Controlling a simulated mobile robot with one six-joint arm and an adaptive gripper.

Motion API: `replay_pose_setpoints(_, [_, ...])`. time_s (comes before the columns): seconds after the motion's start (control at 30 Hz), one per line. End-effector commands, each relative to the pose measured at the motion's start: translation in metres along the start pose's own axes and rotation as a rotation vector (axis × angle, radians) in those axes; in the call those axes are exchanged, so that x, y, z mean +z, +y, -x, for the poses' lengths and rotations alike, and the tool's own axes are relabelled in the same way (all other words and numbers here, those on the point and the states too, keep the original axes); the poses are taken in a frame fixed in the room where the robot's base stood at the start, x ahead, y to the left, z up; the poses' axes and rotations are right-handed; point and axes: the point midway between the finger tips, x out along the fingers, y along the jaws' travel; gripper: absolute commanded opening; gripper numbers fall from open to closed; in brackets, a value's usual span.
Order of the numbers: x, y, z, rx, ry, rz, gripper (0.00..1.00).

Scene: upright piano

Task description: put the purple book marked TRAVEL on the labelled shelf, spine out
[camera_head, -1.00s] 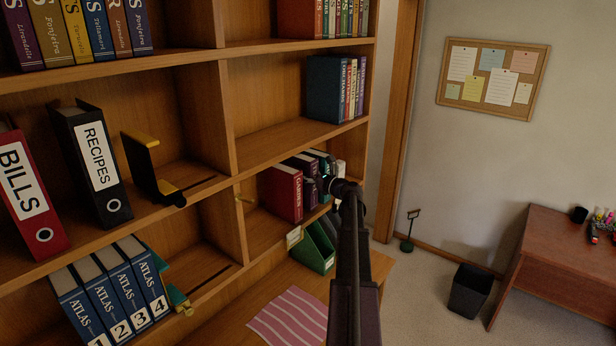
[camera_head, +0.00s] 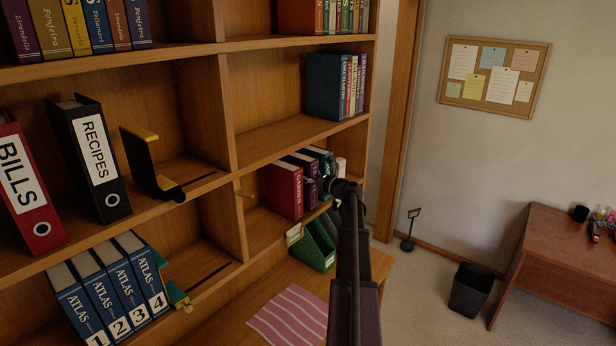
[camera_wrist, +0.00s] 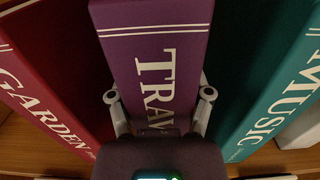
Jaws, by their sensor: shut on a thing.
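The purple book marked TRAVEL (camera_wrist: 152,22) fills the middle of the wrist view, its spine facing my camera. My gripper (camera_wrist: 159,97) has a finger on each side of the spine and is shut on it. The red GARDEN book (camera_wrist: 40,95) stands to its left and the teal MUSIC book (camera_wrist: 268,95) to its right. In the head view my gripper (camera_head: 333,185) is at the lower right shelf, and the purple book (camera_head: 309,191) shows between the red book (camera_head: 283,190) and my arm. A small pale label (camera_head: 294,235) is on that shelf's front edge, too small to read.
A green file holder (camera_head: 318,248) stands below that shelf on a wooden top, near a striped pink cloth (camera_head: 290,316). A black-and-yellow bookend (camera_head: 145,165) and several atlases (camera_head: 110,295) are on the left. A bin (camera_head: 469,290) and desk (camera_head: 550,250) stand to the right.

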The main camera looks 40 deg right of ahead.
Motion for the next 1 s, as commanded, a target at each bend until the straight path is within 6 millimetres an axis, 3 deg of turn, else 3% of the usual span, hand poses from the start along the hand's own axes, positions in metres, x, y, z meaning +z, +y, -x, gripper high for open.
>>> replay_pose_setpoints(0.1, [-0.002,0.0,0.0,0.0,-0.002,-0.001,0.04])
replay_pose_setpoints(0.13, [-0.001,0.0,0.0,0.0,-0.002,-0.001,0.74])
replay_pose_setpoints(0.2, [-0.001,0.0,0.0,0.0,-0.002,-0.001,0.95])
replay_pose_setpoints(0.23, [-0.001,0.0,0.0,0.0,-0.002,-0.001,1.0])
replay_pose_setpoints(0.73, [-0.001,-0.001,0.001,-0.001,0.001,0.001,1.0])
replay_pose_setpoints(1.0, [0.01,-0.001,0.0,-0.001,0.0,0.0,1.0])
